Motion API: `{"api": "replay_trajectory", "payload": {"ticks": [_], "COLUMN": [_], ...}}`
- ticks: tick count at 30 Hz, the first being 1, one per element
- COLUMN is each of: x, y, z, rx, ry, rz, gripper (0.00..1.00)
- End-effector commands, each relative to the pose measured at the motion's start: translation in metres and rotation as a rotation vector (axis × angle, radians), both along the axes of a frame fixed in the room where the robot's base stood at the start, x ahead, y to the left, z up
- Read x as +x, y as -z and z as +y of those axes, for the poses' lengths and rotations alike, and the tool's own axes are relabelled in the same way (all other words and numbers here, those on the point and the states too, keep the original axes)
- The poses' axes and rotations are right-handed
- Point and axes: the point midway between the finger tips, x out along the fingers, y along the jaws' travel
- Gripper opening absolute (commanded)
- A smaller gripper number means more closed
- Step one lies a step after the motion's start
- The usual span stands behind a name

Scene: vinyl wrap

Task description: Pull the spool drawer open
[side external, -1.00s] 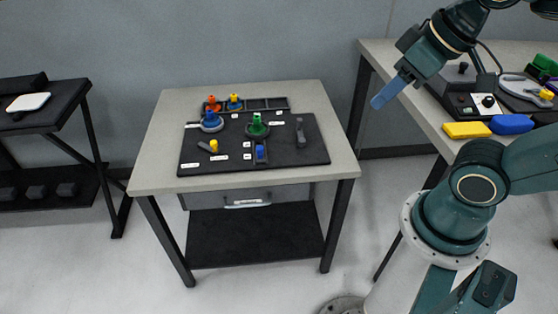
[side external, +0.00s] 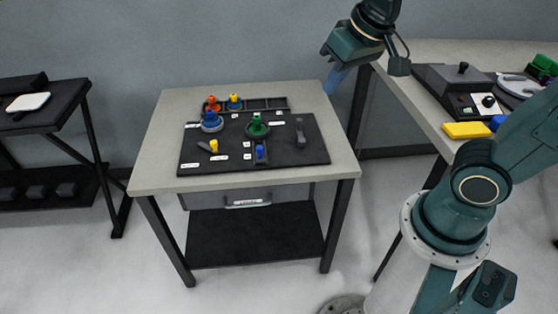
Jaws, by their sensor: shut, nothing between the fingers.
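The spool drawer (side external: 222,197) is a grey drawer under the top of the middle table. It looks shut, its front lying in under the table's front edge. Its pale handle (side external: 247,203) carries a small label that is too small to read. My gripper (side external: 331,86) has blue fingers and hangs in the air near the table's back right corner, above and well away from the drawer. The fingers are shut and hold nothing.
The middle table (side external: 150,150) bears a black board (side external: 290,155) with several coloured knobs and a sectioned tray at its back. A right bench (side external: 430,112) holds a yellow block (side external: 467,130) and black devices. A black shelf (side external: 50,115) stands left. Floor before the drawer is clear.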

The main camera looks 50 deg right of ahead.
Motion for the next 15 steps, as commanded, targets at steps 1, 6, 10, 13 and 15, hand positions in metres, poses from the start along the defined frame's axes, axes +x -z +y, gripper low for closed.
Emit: {"api": "replay_trajectory", "payload": {"ticks": [1, 6, 10, 13, 15], "x": [0.01, 0.043, 0.067, 0.084, 0.096], "y": [0.005, 0.023, 0.04, 0.054, 0.066], "z": [0.002, 0.008, 0.013, 0.018, 0.022], "rx": [0.004, 0.017, 0.024, 0.028, 0.029], "ry": [0.017, 0.082, 0.131, 0.169, 0.195], "rz": [0.013, 0.037, 0.053, 0.064, 0.071], "gripper": [0.0, 0.0, 0.0, 0.0, 0.0]}}
